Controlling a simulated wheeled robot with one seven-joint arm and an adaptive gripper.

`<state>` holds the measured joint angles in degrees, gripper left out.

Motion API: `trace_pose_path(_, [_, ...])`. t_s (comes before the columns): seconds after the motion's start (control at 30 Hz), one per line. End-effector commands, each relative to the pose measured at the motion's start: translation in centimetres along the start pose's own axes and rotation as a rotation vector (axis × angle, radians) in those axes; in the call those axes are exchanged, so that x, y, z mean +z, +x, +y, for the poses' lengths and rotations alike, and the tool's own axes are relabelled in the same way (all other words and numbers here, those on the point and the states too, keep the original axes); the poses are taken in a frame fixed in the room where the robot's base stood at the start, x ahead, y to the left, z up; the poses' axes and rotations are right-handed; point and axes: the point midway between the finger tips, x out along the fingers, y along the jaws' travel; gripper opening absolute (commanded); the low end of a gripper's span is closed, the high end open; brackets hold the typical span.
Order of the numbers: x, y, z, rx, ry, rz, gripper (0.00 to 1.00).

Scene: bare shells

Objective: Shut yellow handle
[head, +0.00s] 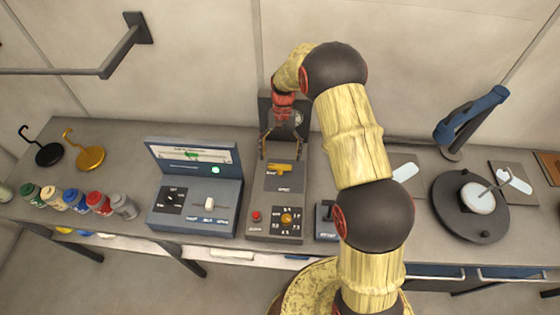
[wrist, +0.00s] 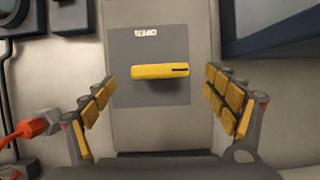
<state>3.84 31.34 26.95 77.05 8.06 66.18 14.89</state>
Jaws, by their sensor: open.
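The yellow handle (head: 280,168) is a short bar on a dark square plate of the grey panel box (head: 256,225), in the middle of the bench. In the wrist view the yellow handle (wrist: 160,71) lies crosswise on its plate, with a white label reading "OPEN" above it. My gripper (head: 280,152) is over the upper part of the panel. In the wrist view my gripper (wrist: 158,105) is open, its yellow-padded fingers spread to either side of the handle. Neither finger touches it, and nothing is between the pads.
Lower on the panel are a red button (head: 256,216) and a yellow dial (head: 287,218). A blue-grey console (head: 194,205) stands close to the left. Several paint jars (head: 76,200) are farther left. A dark round turntable (head: 470,222) is at the right, beyond my arm.

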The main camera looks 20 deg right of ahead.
Motion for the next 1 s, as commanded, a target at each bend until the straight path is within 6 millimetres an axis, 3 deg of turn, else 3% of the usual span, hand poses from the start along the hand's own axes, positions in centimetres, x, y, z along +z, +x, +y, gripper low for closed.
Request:
trace_pose_path(0.2, [-0.1,-4.6,0.0,0.000,0.000,0.002,0.86])
trace_pose_path(0.43, [-0.1,-7.8,0.0,0.000,0.000,0.001,0.86])
trace_pose_path(1.0, [0.0,-8.7,0.0,0.001,0.000,-0.001,0.86])
